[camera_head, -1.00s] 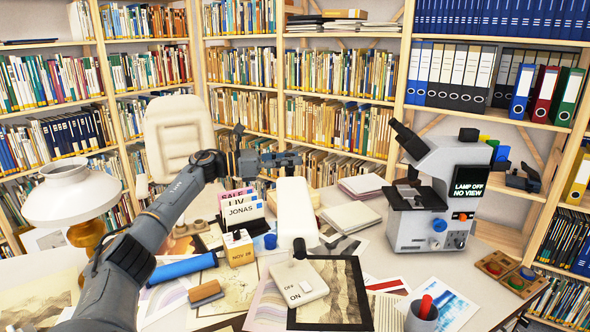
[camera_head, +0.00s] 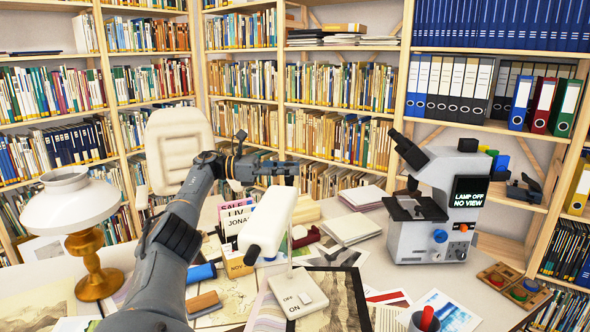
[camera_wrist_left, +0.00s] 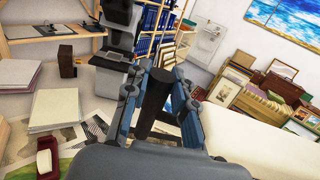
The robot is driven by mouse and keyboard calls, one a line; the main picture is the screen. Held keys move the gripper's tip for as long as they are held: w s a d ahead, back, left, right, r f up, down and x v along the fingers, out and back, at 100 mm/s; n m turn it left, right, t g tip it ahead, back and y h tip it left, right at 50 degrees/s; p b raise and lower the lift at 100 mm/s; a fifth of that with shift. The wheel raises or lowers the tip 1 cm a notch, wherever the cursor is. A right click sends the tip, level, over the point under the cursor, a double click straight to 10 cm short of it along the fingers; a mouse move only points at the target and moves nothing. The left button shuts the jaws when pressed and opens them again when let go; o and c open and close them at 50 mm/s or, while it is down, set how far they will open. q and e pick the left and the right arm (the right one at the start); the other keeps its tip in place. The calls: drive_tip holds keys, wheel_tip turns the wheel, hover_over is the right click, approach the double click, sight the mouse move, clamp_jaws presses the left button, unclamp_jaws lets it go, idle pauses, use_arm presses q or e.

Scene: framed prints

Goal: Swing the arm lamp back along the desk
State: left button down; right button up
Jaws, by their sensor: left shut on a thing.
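The white arm lamp has a long head (camera_head: 270,222) over the desk and a flat base with an ON switch (camera_head: 298,294). The head slants toward the lower left, its near end close to my left forearm. My left gripper (camera_head: 288,168) is at the head's far end. In the left wrist view the gripper (camera_wrist_left: 160,100) is shut on a dark upright grip (camera_wrist_left: 153,97), with the white lamp head (camera_wrist_left: 270,152) beside it at the lower right. Where the grip joins the lamp is hidden. My right gripper is out of view.
A microscope (camera_head: 434,205) with a "LAMP OFF NO VIEW" screen stands at the right. A brass lamp with a white shade (camera_head: 70,205) stands at the left. Card holders (camera_head: 235,215), a cup (camera_head: 423,322) and prints (camera_head: 335,300) crowd the desk. Shelves close off the back.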

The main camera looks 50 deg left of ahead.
use_arm(q)
drive_tip(key=c, duration=1.1)
unclamp_jaws()
wheel_tip(320, 180, up, 10)
